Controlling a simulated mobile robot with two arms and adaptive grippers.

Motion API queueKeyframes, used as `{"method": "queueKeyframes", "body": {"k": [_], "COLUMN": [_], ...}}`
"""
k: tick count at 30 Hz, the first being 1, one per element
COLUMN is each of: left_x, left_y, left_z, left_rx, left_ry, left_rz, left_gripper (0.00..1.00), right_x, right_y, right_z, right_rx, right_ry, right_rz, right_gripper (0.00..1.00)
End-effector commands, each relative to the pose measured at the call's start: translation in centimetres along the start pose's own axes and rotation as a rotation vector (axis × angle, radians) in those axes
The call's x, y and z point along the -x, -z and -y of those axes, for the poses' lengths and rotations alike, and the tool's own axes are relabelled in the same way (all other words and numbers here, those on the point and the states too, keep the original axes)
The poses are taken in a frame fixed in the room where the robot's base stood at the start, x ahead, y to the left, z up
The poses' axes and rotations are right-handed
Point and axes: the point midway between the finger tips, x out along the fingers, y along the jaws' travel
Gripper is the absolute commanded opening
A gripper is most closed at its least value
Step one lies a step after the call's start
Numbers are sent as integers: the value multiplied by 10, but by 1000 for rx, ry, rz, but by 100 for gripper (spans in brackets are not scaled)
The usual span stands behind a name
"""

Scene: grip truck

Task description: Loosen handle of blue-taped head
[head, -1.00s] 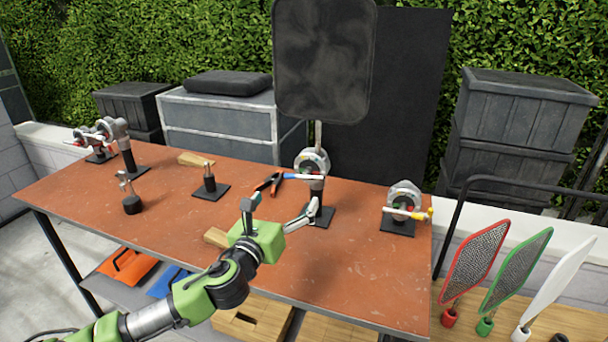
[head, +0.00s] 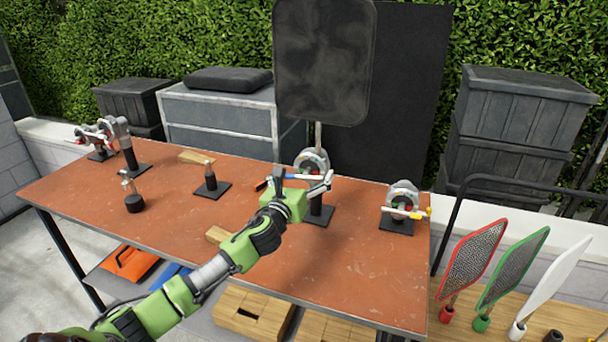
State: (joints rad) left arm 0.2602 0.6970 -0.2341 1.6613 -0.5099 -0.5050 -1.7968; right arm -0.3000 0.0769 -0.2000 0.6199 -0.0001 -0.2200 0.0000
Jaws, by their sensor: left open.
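The blue-taped head (head: 311,162) is a round silver-grey grip head on a black post and base plate in the middle of the table. A large dark panel (head: 322,60) stands upright above it on a rod. Its handle (head: 300,177) has blue tape and sticks out sideways, partly hidden by my gripper. My left gripper (head: 304,181) is open at the handle, one finger near each end of it. I cannot tell whether the fingers touch the handle. My right gripper is not in view.
A short post (head: 210,180) and several heads (head: 120,135) stand to the left.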

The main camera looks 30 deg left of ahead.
Motion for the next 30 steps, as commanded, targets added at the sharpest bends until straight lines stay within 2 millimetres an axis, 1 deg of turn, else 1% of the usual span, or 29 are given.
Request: {"method": "queueKeyframes", "body": {"k": [5, 6, 8, 9, 10, 17, 22, 26, 30], "left_x": [0, 0, 0, 0, 0, 0, 0, 0, 0], "left_y": [0, 0, 0, 0, 0, 0, 0, 0, 0], "left_z": [0, 0, 0, 0, 0, 0, 0, -1, -1], "left_rx": [0, 0, 1, 1, 1, 6, 44, 109, 212], "left_ry": [0, 0, 0, 0, 0, 0, 0, 0, 1], "left_rz": [0, 0, 0, 0, 0, 0, 0, 0, -1], "left_gripper": [93, 88, 72, 62, 54, 54, 54, 54, 54], "right_x": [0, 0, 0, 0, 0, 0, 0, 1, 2], "right_y": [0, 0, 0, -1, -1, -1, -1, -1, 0], "right_z": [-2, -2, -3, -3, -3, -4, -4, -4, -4], "right_rx": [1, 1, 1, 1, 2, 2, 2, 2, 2], "right_ry": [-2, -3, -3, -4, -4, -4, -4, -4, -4], "right_rz": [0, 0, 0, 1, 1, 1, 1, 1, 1], "right_gripper": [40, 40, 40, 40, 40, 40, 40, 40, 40]}}
